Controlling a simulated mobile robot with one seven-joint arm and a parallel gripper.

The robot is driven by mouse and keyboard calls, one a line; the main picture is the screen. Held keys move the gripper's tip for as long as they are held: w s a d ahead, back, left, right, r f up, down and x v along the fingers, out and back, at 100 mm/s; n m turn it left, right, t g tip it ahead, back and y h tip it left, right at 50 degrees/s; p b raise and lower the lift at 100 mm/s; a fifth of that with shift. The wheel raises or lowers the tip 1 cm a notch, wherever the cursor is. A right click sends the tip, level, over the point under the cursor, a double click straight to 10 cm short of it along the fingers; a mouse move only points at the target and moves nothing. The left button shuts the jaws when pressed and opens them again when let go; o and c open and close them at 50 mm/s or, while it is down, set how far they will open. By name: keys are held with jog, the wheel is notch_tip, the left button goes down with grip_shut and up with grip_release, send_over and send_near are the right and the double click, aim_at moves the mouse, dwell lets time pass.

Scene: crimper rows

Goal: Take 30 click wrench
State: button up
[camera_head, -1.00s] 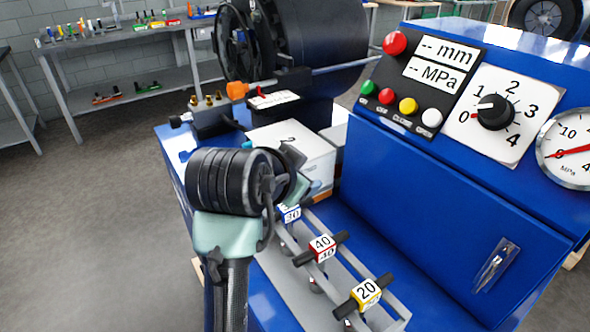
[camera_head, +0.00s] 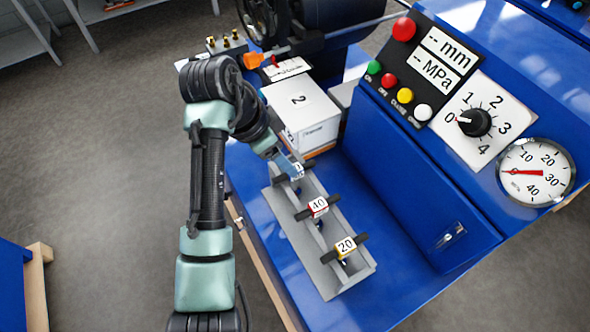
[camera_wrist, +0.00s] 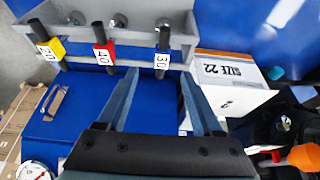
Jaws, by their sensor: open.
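The 30 click wrench (camera_head: 298,171) stands in the far end of the grey rack (camera_head: 352,281), partly hidden by my gripper in the head view. In the wrist view the 30 wrench (camera_wrist: 163,42) shows its black handle and white "30" label. My gripper (camera_head: 290,164) is open right at this wrench. In the wrist view the fingertips of my gripper (camera_wrist: 158,74) lie to the left and right of the 30 label. I see no contact, and the depth between fingers and wrench is hard to tell.
The red 40 wrench (camera_head: 318,206) and yellow 20 wrench (camera_head: 346,246) stand nearer in the same rack. A white box (camera_head: 304,112) sits just behind the rack. The blue control cabinet (camera_head: 415,180) rises to the right.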

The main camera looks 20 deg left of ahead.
aim_at(294, 183)
jog(key=x, duration=0.3)
jog(key=shift+w+f, duration=0.1)
jog(key=shift+f, duration=0.15)
jog(key=shift+a+p+x, duration=0.2)
jog(key=shift+p+x, duration=0.65)
jog(key=shift+x, duration=1.95)
jog(key=shift+c, duration=0.3)
grip_shut()
